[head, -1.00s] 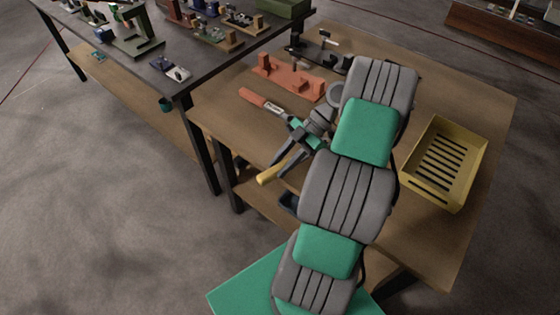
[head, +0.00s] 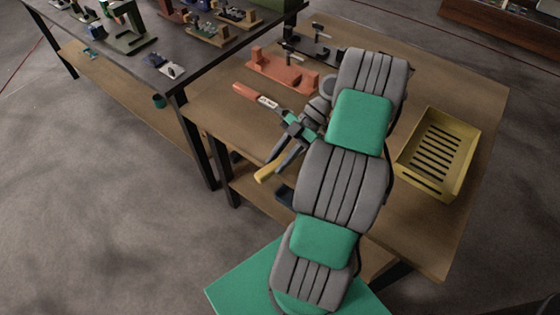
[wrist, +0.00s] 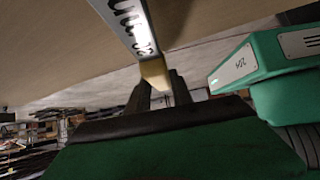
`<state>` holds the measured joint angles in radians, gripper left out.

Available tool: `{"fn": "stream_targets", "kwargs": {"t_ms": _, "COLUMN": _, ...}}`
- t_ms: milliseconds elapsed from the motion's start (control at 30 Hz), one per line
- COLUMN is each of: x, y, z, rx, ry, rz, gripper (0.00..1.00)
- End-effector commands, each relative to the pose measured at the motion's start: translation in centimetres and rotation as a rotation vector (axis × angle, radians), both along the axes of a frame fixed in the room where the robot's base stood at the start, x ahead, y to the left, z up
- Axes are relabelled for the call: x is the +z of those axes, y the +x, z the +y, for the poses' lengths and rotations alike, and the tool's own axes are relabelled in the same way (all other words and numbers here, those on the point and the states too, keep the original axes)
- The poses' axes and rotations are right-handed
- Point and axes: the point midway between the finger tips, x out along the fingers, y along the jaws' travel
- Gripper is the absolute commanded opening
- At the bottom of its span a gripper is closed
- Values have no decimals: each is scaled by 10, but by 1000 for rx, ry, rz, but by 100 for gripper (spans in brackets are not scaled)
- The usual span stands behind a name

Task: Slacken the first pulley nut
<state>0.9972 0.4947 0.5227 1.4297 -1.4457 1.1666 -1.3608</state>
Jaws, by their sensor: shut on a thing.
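My gripper (head: 272,162) is shut on the yellow handle (head: 266,172) of a tool, at the front left edge of the wooden bench. In the wrist view the dark fingers are closed around this yellow-tan end (wrist: 155,73). A pale bar with black markings (wrist: 138,32) runs from it toward the top left. My arm hides much of what lies to the right in the head view. I cannot make out the pulley nut in either view.
An orange fixture (head: 283,72) and a dark fixture (head: 322,50) stand behind. A slotted yellow tray (head: 440,155) is at right. A dark table (head: 165,85) with several assemblies adjoins at left.

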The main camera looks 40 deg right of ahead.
Motion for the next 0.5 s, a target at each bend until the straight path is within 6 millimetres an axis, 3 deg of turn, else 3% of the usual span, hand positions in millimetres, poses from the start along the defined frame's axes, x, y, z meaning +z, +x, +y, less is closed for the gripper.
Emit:
{"fn": "stream_targets", "kwargs": {"t_ms": 333, "x": 2, "y": 0, "z": 0, "rx": -1, "ry": -1, "rz": -1, "gripper": 0}}
{"fn": "stream_targets", "kwargs": {"t_ms": 500, "x": 13, "y": 0, "z": 0, "rx": -1, "ry": -1, "rz": -1, "gripper": 0}}
